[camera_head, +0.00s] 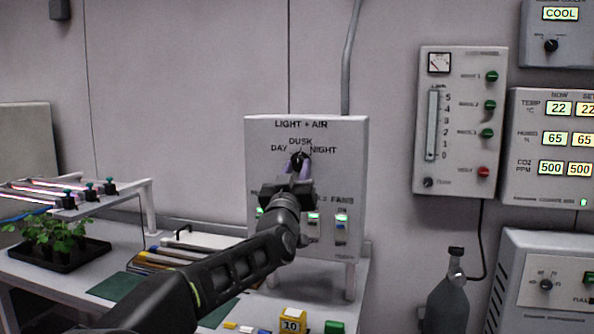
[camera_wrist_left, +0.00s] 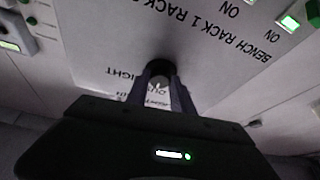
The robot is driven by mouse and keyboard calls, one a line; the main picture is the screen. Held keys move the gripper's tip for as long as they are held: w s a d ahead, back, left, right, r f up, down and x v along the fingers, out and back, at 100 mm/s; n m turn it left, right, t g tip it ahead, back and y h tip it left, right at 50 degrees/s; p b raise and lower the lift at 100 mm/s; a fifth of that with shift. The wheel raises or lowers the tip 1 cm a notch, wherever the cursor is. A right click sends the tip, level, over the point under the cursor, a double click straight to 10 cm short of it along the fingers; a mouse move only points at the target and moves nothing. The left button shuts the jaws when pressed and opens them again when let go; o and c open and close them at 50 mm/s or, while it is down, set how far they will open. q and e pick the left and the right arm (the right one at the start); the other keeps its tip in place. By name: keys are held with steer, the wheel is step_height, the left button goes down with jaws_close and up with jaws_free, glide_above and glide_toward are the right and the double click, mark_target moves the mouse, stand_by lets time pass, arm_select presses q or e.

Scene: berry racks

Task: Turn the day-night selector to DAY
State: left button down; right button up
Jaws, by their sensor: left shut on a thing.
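The day-night selector (camera_head: 299,157) is a small black knob near the top of the grey LIGHT + AIR panel (camera_head: 262,135). The labels DAY, DUSK and NIGHT arc above it from left to right. My left gripper (camera_head: 299,168) reaches up to the panel and is shut on the knob. In the left wrist view the knob (camera_wrist_left: 160,70) sits between the two fingers of the left gripper (camera_wrist_left: 163,84), with a pale pointer mark on it. Which label the pointer faces is hard to tell, as the fingers cover part of the knob and labels. My right gripper is not in view.
Lit switches (camera_head: 341,218) sit lower on the panel, behind and beside my left arm. A seedling tray (camera_head: 62,262) and a lamp rack (camera_head: 150,188) stand on the left. A grey bottle (camera_head: 447,300) and more control boxes (camera_head: 460,120) are on the right.

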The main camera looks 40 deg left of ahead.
arm_select(q)
steer(key=shift+n, duration=0.5)
steer(key=shift+d+r+n+g+y+p, duration=0.15)
steer(key=shift+n+g+y+p, duration=0.15)
steer(key=shift+n+g+y, duration=0.55)
steer(key=n, duration=0.2)
steer(key=n+y+p, duration=0.1)
steer(key=n, duration=0.1)
steer(key=shift+w+d+r+g, duration=0.1)
steer(key=shift+r+g, duration=0.05)
steer(key=shift+g, duration=0.2)
steer(key=n+g+p, duration=0.1)
steer(key=n, duration=0.1)
steer(key=n+g+p, duration=0.1)
steer(key=n, duration=0.2)
steer(key=shift+r+y+p, duration=0.1)
steer(key=shift+y+p, duration=0.25)
steer(key=shift+p, duration=0.05)
steer(key=shift+n+g+p, duration=0.3)
steer(key=shift+n+p, duration=0.05)
steer(key=shift+n, duration=0.3)
steer(key=c, duration=1.1)
jaws_free()
